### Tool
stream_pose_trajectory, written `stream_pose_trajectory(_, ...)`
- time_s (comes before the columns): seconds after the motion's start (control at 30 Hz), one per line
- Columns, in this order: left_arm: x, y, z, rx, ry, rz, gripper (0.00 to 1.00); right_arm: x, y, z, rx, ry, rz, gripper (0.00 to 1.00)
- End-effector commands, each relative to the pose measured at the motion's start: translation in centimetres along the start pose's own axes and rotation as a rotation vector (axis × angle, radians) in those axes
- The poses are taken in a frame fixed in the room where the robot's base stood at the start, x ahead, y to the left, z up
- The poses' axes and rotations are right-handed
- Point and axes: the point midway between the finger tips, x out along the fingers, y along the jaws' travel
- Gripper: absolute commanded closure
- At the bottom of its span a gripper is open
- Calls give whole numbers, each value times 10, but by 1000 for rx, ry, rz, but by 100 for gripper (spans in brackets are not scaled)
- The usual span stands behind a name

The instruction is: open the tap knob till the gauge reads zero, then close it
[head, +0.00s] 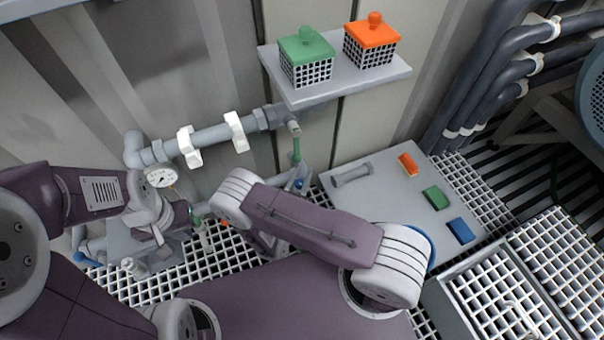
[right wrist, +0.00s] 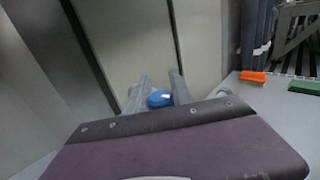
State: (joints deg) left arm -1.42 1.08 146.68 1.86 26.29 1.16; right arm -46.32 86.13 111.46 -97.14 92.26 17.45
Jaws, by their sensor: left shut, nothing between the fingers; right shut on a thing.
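The tap knob (right wrist: 160,98) is blue and round. In the right wrist view it sits between the two grey fingers of my right gripper (right wrist: 158,92), which is shut on it. In the head view the blue knob (head: 299,184) is small and partly covered by my right gripper (head: 301,177). The gauge (head: 160,177) is a round white dial with a dark needle at the left, beside my left wrist; its reading is too small to tell. My left gripper (head: 201,233) is shut and empty, low beside the pipework, partly hidden by my arms.
A grey pipe with white clamps (head: 212,137) runs along the wall. A shelf (head: 330,92) carries a green-lidded and an orange-lidded mesh box. A grey panel (head: 385,200) at the right bears orange, green and blue blocks and a grey cylinder. White grating (head: 545,255) lies around.

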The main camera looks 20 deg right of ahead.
Motion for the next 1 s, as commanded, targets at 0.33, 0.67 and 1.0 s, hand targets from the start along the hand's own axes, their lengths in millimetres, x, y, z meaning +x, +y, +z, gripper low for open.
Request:
stream_pose_trajectory(0.33, 10, 0, 1, 0, 0, 0, 100, -1, -7, -2, 6, 1, -262, 100)
stream_pose_trajectory(0.67, 28, 0, 3, 0, 0, 0, 100, -4, -14, -4, 5, 2, -529, 100)
stream_pose_trajectory(1.0, 42, -1, 4, 0, 0, 0, 100, -7, -19, -2, 2, 2, -700, 100)
